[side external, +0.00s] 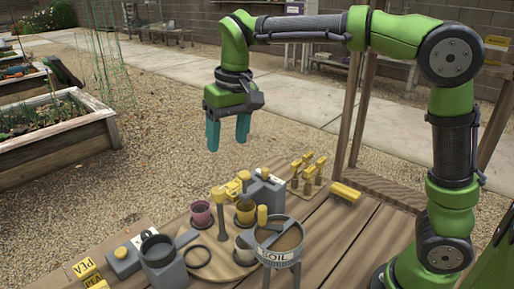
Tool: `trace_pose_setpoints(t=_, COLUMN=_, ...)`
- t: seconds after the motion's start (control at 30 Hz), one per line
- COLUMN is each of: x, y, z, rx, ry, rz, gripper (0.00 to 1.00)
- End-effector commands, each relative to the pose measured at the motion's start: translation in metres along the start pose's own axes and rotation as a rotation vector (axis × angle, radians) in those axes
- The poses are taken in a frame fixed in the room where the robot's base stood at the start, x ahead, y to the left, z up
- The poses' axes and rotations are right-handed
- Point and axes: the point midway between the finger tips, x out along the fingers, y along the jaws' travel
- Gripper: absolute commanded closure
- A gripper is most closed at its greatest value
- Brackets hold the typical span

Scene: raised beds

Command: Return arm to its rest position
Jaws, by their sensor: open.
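My gripper (228,133) has two teal fingers and hangs from my green and black arm, pointing down. The fingers stand apart with nothing between them. It is in the air above the far edge of the wooden table (345,238), clear of everything on it. My arm reaches up from the right side of the picture and across to the left.
A wooden post (352,105) rises behind the table. The air around my gripper is free.

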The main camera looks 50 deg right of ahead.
Motion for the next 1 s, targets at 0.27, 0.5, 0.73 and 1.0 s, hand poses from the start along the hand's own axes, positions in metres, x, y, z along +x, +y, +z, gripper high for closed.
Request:
trace_pose_setpoints(t=0.27, x=0.003, y=0.052, z=0.079, rx=0.047, ry=0.194, rz=-0.155, gripper=0.37)
trace_pose_setpoints(t=0.5, x=0.020, y=0.086, z=0.145, rx=0.137, ry=0.363, rz=-0.230, gripper=0.37)
trace_pose_setpoints(t=0.73, x=0.016, y=0.100, z=0.167, rx=0.181, ry=0.442, rz=-0.244, gripper=0.37)
trace_pose_setpoints(t=1.0, x=0.014, y=0.101, z=0.166, rx=0.184, ry=0.453, rz=-0.245, gripper=0.37)
